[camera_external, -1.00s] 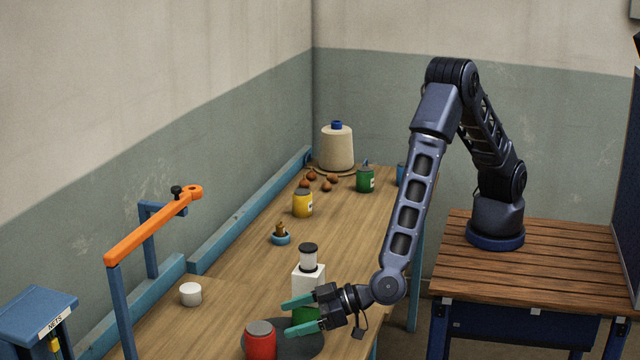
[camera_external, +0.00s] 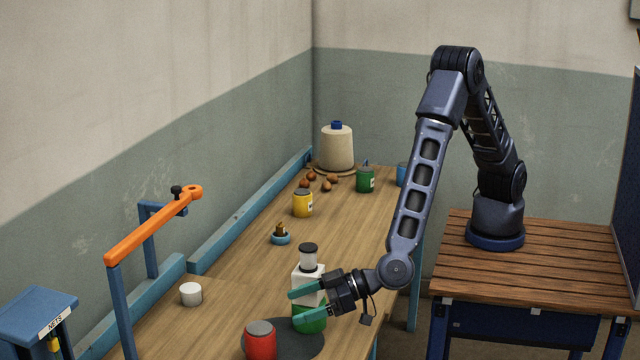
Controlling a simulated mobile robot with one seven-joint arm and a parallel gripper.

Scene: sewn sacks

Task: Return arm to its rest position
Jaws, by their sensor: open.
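My gripper (camera_external: 308,303) has teal fingers and is open. It hangs over the near part of the wooden table and points left. Behind and below its fingers stand a white block-like thing with a black-topped clear jar (camera_external: 308,257) and a green can (camera_external: 309,323). The fingers overlap these in the picture; I cannot tell whether they touch. My arm rises from the slatted bench at the right and bends down to the table.
A red can (camera_external: 260,341) stands on a dark round mat (camera_external: 297,342). An orange bar (camera_external: 154,226) on blue posts rises at the left. A white cup (camera_external: 190,294), small blue dish (camera_external: 281,238), yellow can (camera_external: 302,203), green can (camera_external: 365,180) and thread cone (camera_external: 337,147) stand farther off.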

